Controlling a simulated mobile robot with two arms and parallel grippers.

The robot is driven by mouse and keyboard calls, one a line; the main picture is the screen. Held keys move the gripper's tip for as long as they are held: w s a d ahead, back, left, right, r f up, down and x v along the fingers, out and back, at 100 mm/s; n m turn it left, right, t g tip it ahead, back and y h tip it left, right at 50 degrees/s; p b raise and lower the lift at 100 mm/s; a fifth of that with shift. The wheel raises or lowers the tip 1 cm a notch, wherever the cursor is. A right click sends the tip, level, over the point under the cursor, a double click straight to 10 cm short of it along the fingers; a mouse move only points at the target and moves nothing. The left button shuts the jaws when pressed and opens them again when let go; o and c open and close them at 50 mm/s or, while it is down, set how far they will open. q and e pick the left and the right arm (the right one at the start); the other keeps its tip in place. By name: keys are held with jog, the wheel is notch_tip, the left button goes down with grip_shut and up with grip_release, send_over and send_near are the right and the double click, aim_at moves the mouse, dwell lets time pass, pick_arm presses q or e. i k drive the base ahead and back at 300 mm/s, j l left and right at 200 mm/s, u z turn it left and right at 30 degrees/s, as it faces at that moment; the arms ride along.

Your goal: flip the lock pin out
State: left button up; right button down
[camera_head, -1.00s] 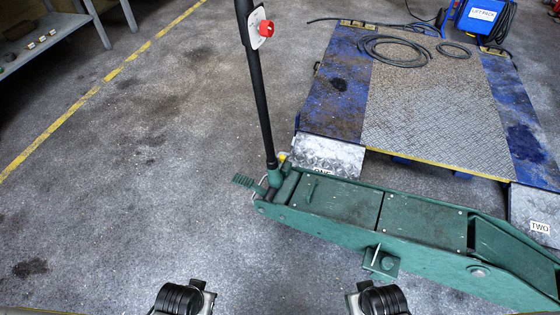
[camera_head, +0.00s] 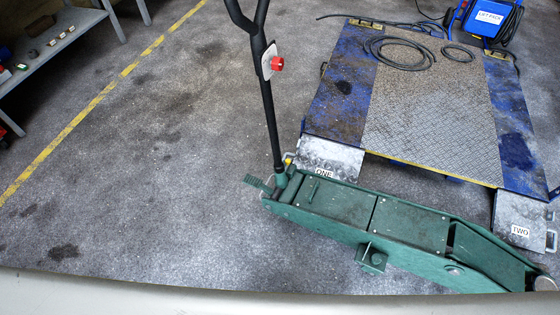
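The green trolley jack (camera_head: 420,225) lies on the floor at the lower right. Its black handle (camera_head: 270,120) stands up steeply from the left end of the jack and carries a plate with a red knob (camera_head: 277,64). A small green bracket (camera_head: 371,258) sticks out from the jack's near side. A ribbed green pedal (camera_head: 258,184) juts out at the handle's foot. I cannot make out for certain which small part is the lock pin. Neither gripper is in view.
A blue and grey lift platform (camera_head: 430,110) with ramps marked ONE and TWO lies behind the jack. A hose (camera_head: 400,55) and a blue lift pack (camera_head: 488,18) are at the back. A grey shelf (camera_head: 60,45) stands at the upper left. The left floor is clear.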

aim_at(288, 162)
jog(key=z, duration=0.9)
jog(key=i+j+z, duration=0.15)
jog(key=j+z, duration=0.8)
jog(key=j, duration=0.3)
jog(key=k+j+z, duration=0.1)
jog(key=j+z, duration=0.4)
jog(key=j, duration=0.15)
jog(key=k+j+z, duration=0.2)
jog(key=j+z, duration=0.25)
jog(key=j, duration=0.15)
jog(key=k+j, duration=0.2)
jog(key=j, duration=0.25)
jog(key=k+j, duration=0.15)
jog(key=j, duration=0.25)
jog(key=k+j+z, duration=0.1)
jog(key=j, duration=0.35)
jog(key=k+j, duration=0.3)
jog(key=k+j+z, duration=0.1)
jog(key=j, duration=0.45)
jog(key=k+j, duration=0.5)
jog(key=j, duration=0.3)
